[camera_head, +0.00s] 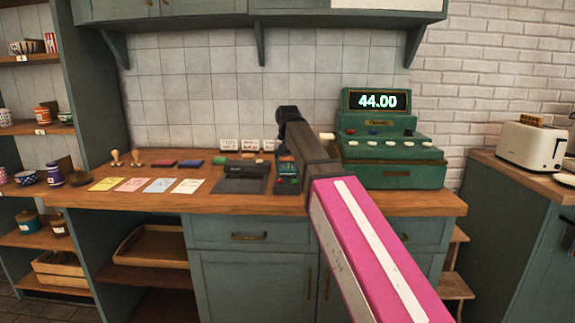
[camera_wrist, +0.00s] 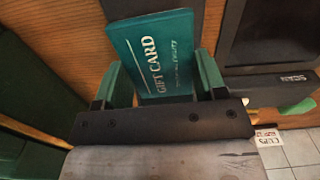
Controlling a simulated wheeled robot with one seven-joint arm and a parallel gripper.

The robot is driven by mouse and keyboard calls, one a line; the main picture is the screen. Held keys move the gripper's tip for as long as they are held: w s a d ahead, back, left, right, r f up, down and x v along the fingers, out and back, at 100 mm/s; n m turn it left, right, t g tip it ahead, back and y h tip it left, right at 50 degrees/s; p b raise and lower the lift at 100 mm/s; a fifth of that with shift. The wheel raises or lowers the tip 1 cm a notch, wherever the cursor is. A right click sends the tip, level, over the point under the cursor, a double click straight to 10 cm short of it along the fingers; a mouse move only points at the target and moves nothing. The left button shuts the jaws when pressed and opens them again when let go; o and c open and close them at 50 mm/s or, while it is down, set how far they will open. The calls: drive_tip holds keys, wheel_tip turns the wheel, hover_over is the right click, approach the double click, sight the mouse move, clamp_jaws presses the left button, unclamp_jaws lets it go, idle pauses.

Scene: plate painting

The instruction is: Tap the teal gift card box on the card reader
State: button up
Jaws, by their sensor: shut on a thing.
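The teal gift card box (camera_wrist: 165,50), lettered GIFT CARD, is between the two green fingers of my gripper (camera_wrist: 161,80) in the wrist view. My gripper is shut on it. In the head view my gripper (camera_head: 287,160) is over the counter, left of the cash register, with the box small and partly hidden below it. A flat dark device with a raised black bar, apparently the card reader (camera_head: 240,184), lies just left of the gripper. It also shows at the right of the wrist view (camera_wrist: 275,50), apart from the box.
The green cash register (camera_head: 390,175) reading 44.00 stands close to the right. Coloured paper notes (camera_head: 160,185), stamps and ink pads lie at the left. Small white label cards (camera_head: 250,145) stand by the tiled wall. A toaster (camera_head: 530,145) is at far right.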

idle(0.5)
wheel_tip(320, 180, up, 10)
idle(1.0)
